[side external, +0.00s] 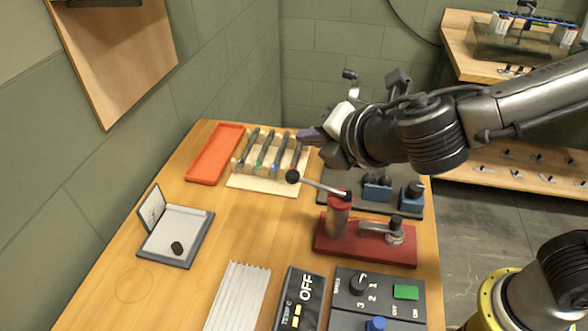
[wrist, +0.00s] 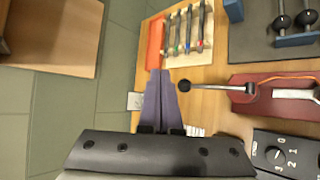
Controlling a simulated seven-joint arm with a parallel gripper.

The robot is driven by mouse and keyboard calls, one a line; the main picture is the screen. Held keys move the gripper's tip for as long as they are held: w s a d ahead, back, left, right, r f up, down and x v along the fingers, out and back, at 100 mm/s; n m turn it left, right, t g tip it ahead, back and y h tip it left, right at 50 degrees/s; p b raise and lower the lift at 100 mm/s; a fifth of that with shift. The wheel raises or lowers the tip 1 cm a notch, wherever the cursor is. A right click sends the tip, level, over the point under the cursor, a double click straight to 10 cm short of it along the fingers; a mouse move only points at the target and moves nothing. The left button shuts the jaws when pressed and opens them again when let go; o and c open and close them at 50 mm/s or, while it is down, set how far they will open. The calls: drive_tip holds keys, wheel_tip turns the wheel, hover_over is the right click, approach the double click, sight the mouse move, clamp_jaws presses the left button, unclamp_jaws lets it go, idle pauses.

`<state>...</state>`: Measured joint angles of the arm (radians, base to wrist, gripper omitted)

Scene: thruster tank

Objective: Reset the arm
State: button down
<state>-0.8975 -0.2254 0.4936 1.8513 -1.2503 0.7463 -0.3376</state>
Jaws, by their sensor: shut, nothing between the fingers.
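My gripper (side external: 312,134) is shut and empty, held in the air above the back of the wooden table. Its purple-grey fingers also show in the wrist view (wrist: 160,78), with the tips together. A thin metal lever (side external: 322,187) with a black ball knob (side external: 292,176) stands out to the left from a red post on a red base (side external: 365,242). In the wrist view the knob (wrist: 184,86) appears just right of my fingertips; I see no contact. The red base also shows there (wrist: 238,104).
An orange tray (side external: 214,154) and a rack of coloured-banded rods (side external: 268,160) lie at the back. A small open box (side external: 176,238), a ribbed pale block (side external: 238,297) and switch panels (side external: 378,300) are nearer. A dark mat (side external: 405,205) holds blue blocks. The table's front left is clear.

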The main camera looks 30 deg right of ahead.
drive_tip(key=s+d+r+m+h, duration=0.1)
drive_tip(key=d+r+m, duration=0.15)
drive_tip(key=d, duration=0.45)
drive_tip(key=s+d+r+m+g+h, duration=0.15)
drive_tip(key=d+m, duration=0.25)
drive_tip(key=d, duration=0.4)
drive_tip(key=d+r+m+h, duration=0.2)
drive_tip(key=d+m, duration=0.1)
drive_tip(key=d, duration=0.4)
drive_tip(key=s+d+f+m+g+y, duration=0.1)
drive_tip(key=s+d+f+m, duration=0.15)
drive_tip(key=s+m, duration=0.3)
drive_tip(key=s+d+f+m+g, duration=0.1)
drive_tip(key=s+d+m+g, duration=0.1)
drive_tip(key=s+d+m, duration=0.35)
drive_tip(key=s+a+f+m+g+y, duration=0.1)
drive_tip(key=s+a+f+m+y, duration=0.2)
drive_tip(key=s+a+f, duration=0.2)
drive_tip(key=shift+s+a+f, duration=0.15)
drive_tip(key=shift+s+a, duration=0.7)
drive_tip(key=shift+s, duration=0.1)
drive_tip(key=shift+m+y, duration=0.25)
